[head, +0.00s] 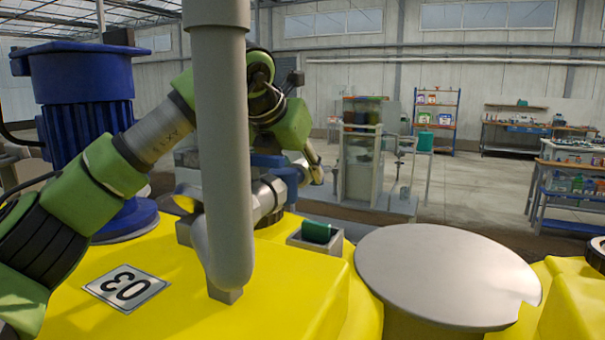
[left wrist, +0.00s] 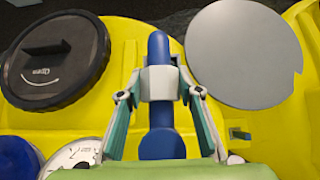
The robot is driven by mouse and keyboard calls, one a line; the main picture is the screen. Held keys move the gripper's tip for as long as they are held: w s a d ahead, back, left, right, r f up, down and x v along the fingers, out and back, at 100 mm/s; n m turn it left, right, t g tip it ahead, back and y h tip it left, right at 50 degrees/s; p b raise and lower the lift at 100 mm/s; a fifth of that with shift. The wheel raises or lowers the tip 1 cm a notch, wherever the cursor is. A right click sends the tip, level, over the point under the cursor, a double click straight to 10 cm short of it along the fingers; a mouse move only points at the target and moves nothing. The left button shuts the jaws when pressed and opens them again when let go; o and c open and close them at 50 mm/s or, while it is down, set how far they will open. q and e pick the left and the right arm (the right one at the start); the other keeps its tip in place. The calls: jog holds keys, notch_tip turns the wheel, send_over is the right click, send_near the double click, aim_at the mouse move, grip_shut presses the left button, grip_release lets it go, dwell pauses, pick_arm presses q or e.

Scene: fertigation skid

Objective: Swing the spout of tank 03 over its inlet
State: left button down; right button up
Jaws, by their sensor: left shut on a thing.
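The yellow tank (head: 310,290) carries a plate marked 03 (head: 126,288). My left arm reaches behind a grey upright pipe (head: 222,130), and my left gripper (head: 314,168) is beyond it, low over the tank's far side. In the left wrist view my left gripper (left wrist: 161,84) is shut on a blue bar (left wrist: 160,140), one finger on each side. The bar runs lengthwise in that view, above the yellow top. I cannot tell how the bar joins the spout. I cannot make out the inlet for certain. My right gripper is not in view.
A round grey plate (head: 445,275) lies to the right on the tank. A small grey box with a green cylinder (head: 317,232) stands near it. A blue motor (head: 85,130) stands at left. A black lid marked Open (left wrist: 55,62) shows in the left wrist view.

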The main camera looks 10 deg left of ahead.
pick_arm(q)
jog(key=shift+a, duration=0.1)
jog(key=c, duration=1.4)
grip_release()
jog(key=shift+c, duration=0.2)
jog(key=shift+r, duration=0.1)
jog(key=v, duration=1.2)
